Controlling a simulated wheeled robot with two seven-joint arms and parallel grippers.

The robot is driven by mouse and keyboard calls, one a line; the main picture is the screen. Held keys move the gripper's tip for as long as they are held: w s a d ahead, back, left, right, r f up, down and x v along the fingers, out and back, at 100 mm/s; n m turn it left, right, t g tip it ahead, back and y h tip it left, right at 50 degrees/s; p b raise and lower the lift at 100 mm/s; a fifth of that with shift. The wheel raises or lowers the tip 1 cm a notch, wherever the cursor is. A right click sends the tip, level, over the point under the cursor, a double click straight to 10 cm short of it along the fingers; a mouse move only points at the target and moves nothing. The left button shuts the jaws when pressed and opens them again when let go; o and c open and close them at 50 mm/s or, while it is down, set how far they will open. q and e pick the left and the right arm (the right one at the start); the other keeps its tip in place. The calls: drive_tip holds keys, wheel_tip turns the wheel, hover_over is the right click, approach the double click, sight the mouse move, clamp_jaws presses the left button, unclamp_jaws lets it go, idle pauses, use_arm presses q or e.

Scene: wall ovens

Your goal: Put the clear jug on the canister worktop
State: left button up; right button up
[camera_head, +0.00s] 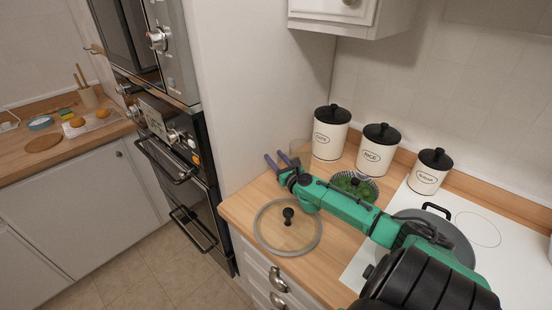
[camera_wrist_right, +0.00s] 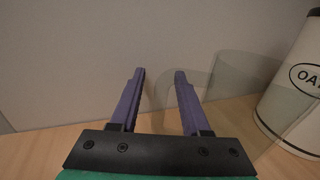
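The clear jug (camera_head: 300,148) is a faint see-through shape on the wooden canister worktop (camera_head: 245,206), by the tall white side panel and left of the oats canister. It also shows in the right wrist view (camera_wrist_right: 238,105), to the right of the fingers and partly overlapping the canister. My right gripper (camera_head: 276,161) is open, with purple fingers, just left of the jug. Whether a finger touches the jug I cannot tell. My left gripper is not in view.
Oats (camera_head: 330,134), rice (camera_head: 376,152) and sugar (camera_head: 428,174) canisters stand along the back. A glass lid (camera_head: 266,232), a bowl of greens (camera_head: 354,182) and a grey pan (camera_head: 460,240) on the white hob (camera_head: 487,210) are near my right arm. Wall ovens (camera_head: 181,140) stand left.

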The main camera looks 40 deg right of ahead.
drive_tip(key=shift+r, duration=0.15)
drive_tip(key=shift+s, duration=0.25)
drive_tip(key=v, duration=1.1)
drive_tip(key=shift+s+a, duration=0.1)
drive_tip(key=shift+s, duration=0.2)
